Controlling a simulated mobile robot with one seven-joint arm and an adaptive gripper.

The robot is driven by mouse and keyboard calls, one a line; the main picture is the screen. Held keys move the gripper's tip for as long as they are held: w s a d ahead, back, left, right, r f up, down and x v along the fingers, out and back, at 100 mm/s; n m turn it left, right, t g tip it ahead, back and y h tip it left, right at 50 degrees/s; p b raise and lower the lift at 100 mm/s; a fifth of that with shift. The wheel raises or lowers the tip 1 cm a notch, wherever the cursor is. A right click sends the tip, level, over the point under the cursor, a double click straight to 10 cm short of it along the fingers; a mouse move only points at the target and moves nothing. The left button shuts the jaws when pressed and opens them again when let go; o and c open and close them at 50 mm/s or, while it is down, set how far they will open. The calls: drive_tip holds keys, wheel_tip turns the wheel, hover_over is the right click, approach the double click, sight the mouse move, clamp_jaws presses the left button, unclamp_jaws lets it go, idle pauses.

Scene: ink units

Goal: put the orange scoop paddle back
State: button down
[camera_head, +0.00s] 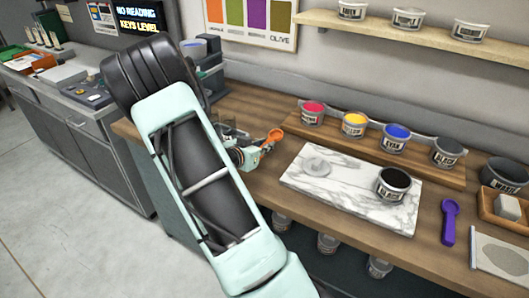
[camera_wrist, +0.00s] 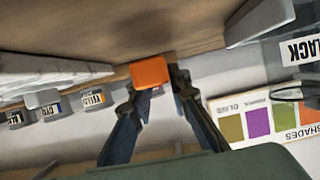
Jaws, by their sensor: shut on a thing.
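The orange scoop paddle (camera_head: 274,135) is held up by my gripper (camera_head: 246,153) over the wooden counter, left of the marble slab (camera_head: 330,188). In the wrist view, the paddle's orange end (camera_wrist: 151,73) sits between the fingertips of my gripper (camera_wrist: 155,90). The jaws are shut on the paddle. My own arm hides part of the counter in the head view. How far the paddle is above the counter is hard to tell.
A lidded clear dish lies on the slab, beside a black ink tub (camera_head: 393,183). Red (camera_head: 313,113), yellow (camera_head: 354,125), blue (camera_head: 396,138) and dark tubs line a raised wooden shelf (camera_head: 340,141). A purple scoop (camera_head: 449,222) lies at right, near a wooden tray (camera_head: 491,216).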

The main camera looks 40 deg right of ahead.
sight(264, 158)
drive_tip(key=shift+f, duration=1.55)
drive_tip(key=shift+f, duration=0.1)
drive_tip(key=shift+f, duration=0.15)
drive_tip(key=c, duration=1.8)
unclamp_jaws()
drive_tip(key=shift+a+r, duration=0.25)
drive_tip(key=shift+r, duration=0.15)
drive_tip(key=v, duration=1.1)
drive_tip(key=shift+s+a, duration=0.2)
drive_tip(key=shift+s, duration=0.05)
